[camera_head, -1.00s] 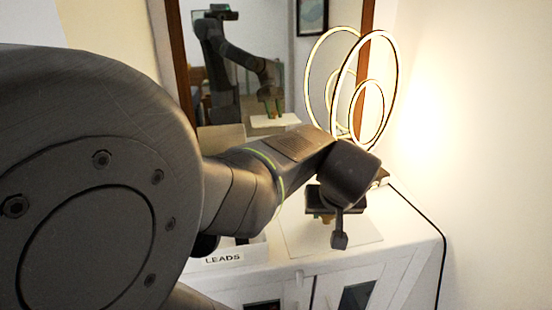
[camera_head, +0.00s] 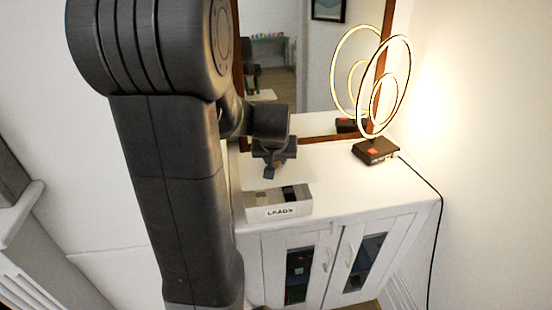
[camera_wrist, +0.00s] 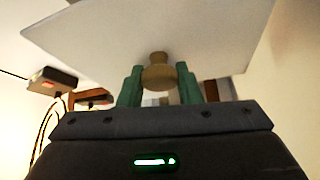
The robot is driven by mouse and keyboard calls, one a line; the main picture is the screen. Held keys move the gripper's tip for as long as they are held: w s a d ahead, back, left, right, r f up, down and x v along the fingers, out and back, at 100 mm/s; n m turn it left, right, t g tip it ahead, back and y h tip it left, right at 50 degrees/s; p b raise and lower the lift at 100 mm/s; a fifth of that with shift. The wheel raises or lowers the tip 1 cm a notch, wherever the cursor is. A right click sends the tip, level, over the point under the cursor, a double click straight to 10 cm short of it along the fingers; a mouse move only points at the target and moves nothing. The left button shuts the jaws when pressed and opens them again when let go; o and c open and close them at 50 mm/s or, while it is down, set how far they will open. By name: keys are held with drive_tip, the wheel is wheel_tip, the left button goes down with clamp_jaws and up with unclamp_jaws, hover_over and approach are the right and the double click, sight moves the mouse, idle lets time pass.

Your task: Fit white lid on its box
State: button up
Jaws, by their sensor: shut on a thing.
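My gripper (camera_wrist: 159,84) is shut on the tan knob (camera_wrist: 158,74) of the white lid (camera_wrist: 150,30), with one green finger on each side in the wrist view. In the head view my gripper (camera_head: 273,168) is above the back of the open white box (camera_head: 278,211) labelled LEADS. The lid shows only faintly there (camera_head: 303,164), pale against the white cabinet top, behind the box's front wall. The box holds dark and grey contents and stands near the cabinet's front edge. I cannot tell the exact gap between lid and box.
A lit ring lamp (camera_head: 376,152) stands right of the box on the white cabinet (camera_head: 345,205), its cord running down the right side. A brown-framed mirror (camera_head: 318,75) is behind. The cabinet top between box and lamp is clear.

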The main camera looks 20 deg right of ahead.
drive_tip(key=shift+f+b, duration=2.15)
drive_tip(key=shift+f, duration=0.75)
drive_tip(key=shift+f+b, duration=0.5)
drive_tip(key=shift+b, duration=0.15)
drive_tip(key=o, duration=1.5)
drive_tip(key=shift+o, duration=0.2)
drive_tip(key=shift+r, duration=0.1)
drive_tip(key=shift+r+p, duration=2.5)
drive_tip(key=shift+r, duration=0.95)
drive_tip(key=shift+f, duration=0.1)
